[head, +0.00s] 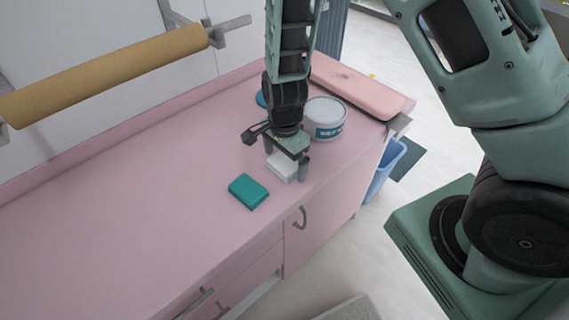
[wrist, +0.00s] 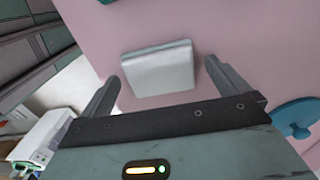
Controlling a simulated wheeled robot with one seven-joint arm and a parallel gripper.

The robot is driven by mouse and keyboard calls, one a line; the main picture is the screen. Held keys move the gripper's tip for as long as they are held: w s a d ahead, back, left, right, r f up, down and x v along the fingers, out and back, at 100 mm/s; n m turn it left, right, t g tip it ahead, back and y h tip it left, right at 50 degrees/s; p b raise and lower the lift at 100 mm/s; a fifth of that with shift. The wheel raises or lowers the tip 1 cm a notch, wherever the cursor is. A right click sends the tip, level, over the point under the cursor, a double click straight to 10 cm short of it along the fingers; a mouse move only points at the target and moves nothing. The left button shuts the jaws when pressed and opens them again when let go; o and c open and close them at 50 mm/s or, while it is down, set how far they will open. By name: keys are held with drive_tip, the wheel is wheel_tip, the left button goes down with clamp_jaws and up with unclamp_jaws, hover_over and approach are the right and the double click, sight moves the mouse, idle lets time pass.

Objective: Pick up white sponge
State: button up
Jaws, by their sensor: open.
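The white sponge (head: 283,167) lies on the pink counter, close to its front edge. It is partly hidden by my gripper in the head view. In the wrist view the white sponge (wrist: 158,70) shows between and just beyond the fingertips. My gripper (head: 286,162) points down over the sponge with its two fingers apart, one to each side of it. In the wrist view my gripper (wrist: 164,84) is open, with no contact visible between fingers and sponge.
A teal sponge (head: 248,191) lies just left of the white one. A white tub (head: 325,118) stands close behind on the right. A blue item (head: 261,98) and a pink pad (head: 358,86) are farther back. The counter (head: 130,225) is clear to the left.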

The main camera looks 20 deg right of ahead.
sight(285, 162)
drive_tip(key=c, duration=1.1)
drive_tip(key=shift+r, duration=0.1)
wheel_tip(285, 162, up, 10)
drive_tip(key=o, duration=0.5)
drive_tip(key=c, duration=0.3)
